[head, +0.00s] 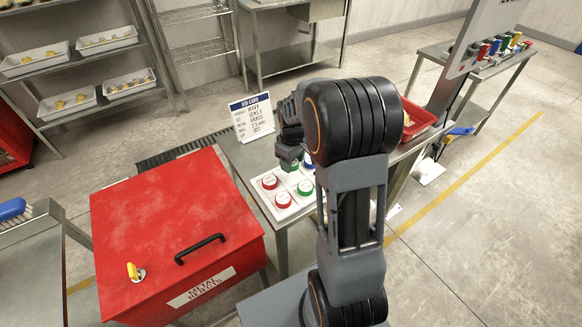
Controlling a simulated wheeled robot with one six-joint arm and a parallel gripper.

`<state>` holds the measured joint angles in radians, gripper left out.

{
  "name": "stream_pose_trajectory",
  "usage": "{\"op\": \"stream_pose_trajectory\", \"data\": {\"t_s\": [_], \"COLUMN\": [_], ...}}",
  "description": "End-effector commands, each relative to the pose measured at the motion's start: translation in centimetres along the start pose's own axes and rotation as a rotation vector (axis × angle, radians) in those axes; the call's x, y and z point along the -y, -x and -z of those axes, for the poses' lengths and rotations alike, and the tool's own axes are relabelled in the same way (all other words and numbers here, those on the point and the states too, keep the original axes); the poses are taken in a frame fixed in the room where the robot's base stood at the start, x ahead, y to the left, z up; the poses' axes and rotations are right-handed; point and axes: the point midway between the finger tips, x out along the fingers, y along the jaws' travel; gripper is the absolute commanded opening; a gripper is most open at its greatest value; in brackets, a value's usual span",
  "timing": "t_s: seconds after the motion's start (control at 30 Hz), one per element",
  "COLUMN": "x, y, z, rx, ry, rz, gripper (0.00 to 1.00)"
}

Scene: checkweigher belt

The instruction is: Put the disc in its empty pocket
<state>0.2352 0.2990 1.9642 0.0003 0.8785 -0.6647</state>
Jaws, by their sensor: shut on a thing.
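A pale tray (262,196) with round pockets lies on the narrow metal table. A red-topped disc (270,182), another red-topped disc (283,198) and a green-topped disc (305,187) sit in it. My gripper (290,163) points down over the far part of the tray and is shut on a disc, which I can barely make out. My arm and gripper hide the tray's right and far parts, so I cannot see the empty pocket or the gap beneath the gripper.
A job card (252,117) stands behind the tray. A red box with a black handle (175,235) is close on the left. A red bin (415,122) stands at the right, partly behind my arm. Racks with white trays (62,105) are at the back left.

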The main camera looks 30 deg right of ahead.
Motion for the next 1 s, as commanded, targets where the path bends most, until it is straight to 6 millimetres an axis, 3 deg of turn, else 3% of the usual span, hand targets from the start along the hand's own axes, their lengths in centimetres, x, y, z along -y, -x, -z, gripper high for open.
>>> {"op": "stream_pose_trajectory", "data": {"t_s": [0.17, 0.43, 0.83, 0.87, 1.0], "x": [-0.1, -0.2, -0.2, -0.2, -0.2], "y": [-0.6, -3.7, -4.2, -4.2, -4.1], "z": [0.5, 0.5, 0.6, 0.6, 0.6], "rx": [0.001, 0.002, 0.000, 0.000, 0.000], "ry": [-0.001, -0.002, -0.002, -0.002, -0.002], "rz": [0.001, 0.002, 0.000, 0.000, 0.000], "gripper": [0.25, 0.25, 0.25, 0.53, 0.67]}}
